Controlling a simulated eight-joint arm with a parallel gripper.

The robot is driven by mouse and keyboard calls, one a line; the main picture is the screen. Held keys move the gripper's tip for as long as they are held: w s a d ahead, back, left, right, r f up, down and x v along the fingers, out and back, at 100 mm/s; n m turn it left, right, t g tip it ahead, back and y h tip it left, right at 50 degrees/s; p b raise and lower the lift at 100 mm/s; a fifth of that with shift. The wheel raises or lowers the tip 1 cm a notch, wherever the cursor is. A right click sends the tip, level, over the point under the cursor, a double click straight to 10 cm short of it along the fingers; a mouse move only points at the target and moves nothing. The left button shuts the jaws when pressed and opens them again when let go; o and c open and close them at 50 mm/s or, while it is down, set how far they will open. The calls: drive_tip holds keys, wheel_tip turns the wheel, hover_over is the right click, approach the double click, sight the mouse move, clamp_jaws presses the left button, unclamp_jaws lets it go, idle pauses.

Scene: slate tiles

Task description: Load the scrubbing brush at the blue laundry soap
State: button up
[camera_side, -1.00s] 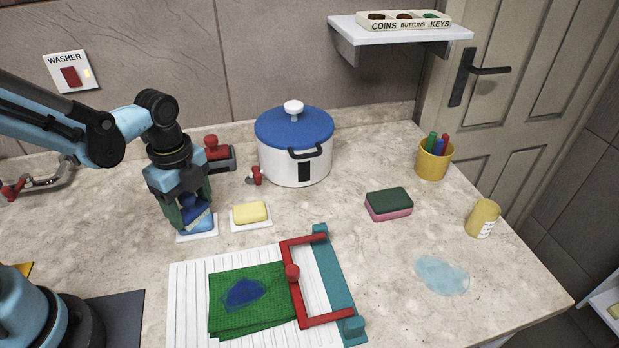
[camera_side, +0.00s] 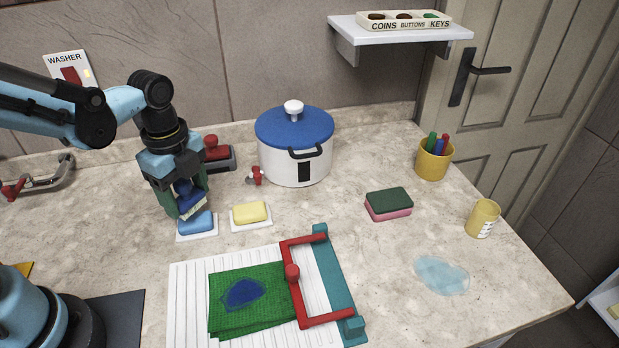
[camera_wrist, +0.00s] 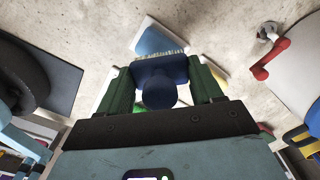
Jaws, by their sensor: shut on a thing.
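My gripper (camera_side: 183,193) is shut on the scrubbing brush (camera_side: 190,207), which has a dark blue body and pale bristles. The brush is tilted, bristles facing down toward the blue laundry soap (camera_side: 197,223). The soap lies on a white dish on the counter. The brush is just above the soap; a small gap seems to show, though I cannot tell for sure that they are apart. In the wrist view the brush (camera_wrist: 160,82) sits between the green fingers, with the soap (camera_wrist: 152,40) beyond it, partly hidden.
A yellow soap (camera_side: 250,212) lies on a dish right of the blue one. A white board (camera_side: 190,290) with a red-and-teal clamp holds a stained green cloth (camera_side: 225,315) in front. A pot (camera_side: 296,160) with a red tap stands behind. A sponge (camera_side: 388,204) lies to the right.

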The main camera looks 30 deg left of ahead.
sight(181, 181)
drive_tip(key=shift+r, duration=2.05)
drive_tip(key=n, duration=0.1)
drive_tip(key=r+n, duration=0.1)
drive_tip(key=shift+w+a+r+n, duration=0.1)
drive_tip(key=shift+w+n, duration=0.25)
drive_tip(key=shift+n, duration=0.05)
wheel_tip(181, 181, up, 7)
drive_tip(key=w+n, duration=0.2)
drive_tip(key=n, duration=1.3)
drive_tip(key=shift+w+a+f, duration=0.2)
drive_tip(key=shift+w+a, duration=0.05)
drive_tip(key=shift+a, duration=0.2)
